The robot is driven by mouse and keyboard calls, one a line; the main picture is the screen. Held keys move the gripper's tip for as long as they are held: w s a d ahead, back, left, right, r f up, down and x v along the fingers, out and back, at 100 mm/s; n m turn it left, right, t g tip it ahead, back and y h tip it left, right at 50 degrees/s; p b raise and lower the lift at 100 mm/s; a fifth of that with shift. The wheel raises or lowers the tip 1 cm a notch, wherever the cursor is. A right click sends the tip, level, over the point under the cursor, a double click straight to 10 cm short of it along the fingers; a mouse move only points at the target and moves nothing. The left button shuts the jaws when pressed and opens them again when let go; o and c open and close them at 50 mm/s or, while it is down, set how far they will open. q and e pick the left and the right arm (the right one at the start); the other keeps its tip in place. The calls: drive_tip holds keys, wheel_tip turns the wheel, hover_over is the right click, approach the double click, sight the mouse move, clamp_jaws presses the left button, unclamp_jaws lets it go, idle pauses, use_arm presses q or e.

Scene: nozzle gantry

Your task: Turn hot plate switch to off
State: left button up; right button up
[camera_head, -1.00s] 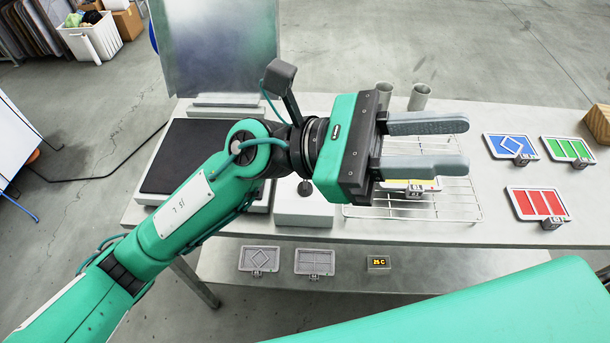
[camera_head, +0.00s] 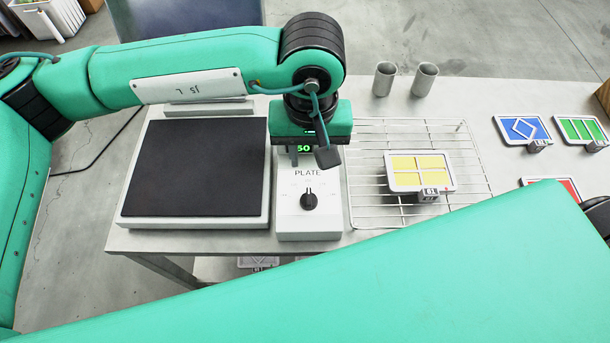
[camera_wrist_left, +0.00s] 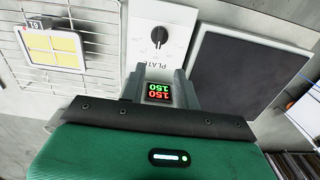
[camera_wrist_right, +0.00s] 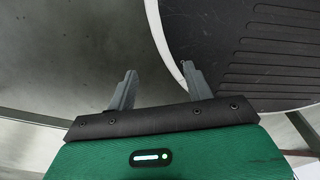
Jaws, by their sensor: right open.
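The hot plate (camera_head: 195,170) has a flat black top and a white control box (camera_head: 309,222) on its right. The box carries a black knob (camera_head: 309,201) below the word PLATE. The knob's pointer looks roughly upright; its small labels are unreadable. My left gripper (camera_head: 308,150) points down over the display end of the box, beyond the knob. In the left wrist view its fingers (camera_wrist_left: 160,82) are apart, on either side of the lit display (camera_wrist_left: 158,92), which reads 150 in red and green. Whether they touch the box is unclear. My right gripper (camera_wrist_right: 160,88) is open and empty.
A wire rack (camera_head: 365,190) with a yellow-panelled tray (camera_head: 420,172) stands right of the box. Two metal cups (camera_head: 384,79) stand behind it. Blue (camera_head: 523,129) and green (camera_head: 582,130) panels lie farther right.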

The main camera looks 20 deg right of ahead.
use_arm(q)
drive_tip(key=p, duration=0.2)
hover_over(309, 195)
wheel_tip(309, 195, down, 5)
drive_tip(key=shift+s+r, duration=0.1)
wheel_tip(309, 195, down, 7)
drive_tip(key=shift+p, duration=0.7)
drive_tip(key=shift+f, duration=0.45)
drive_tip(key=shift+c, duration=0.2)
clamp_jaws()
use_arm(e)
drive_tip(key=s+r, duration=0.3)
drive_tip(key=shift+r, duration=0.25)
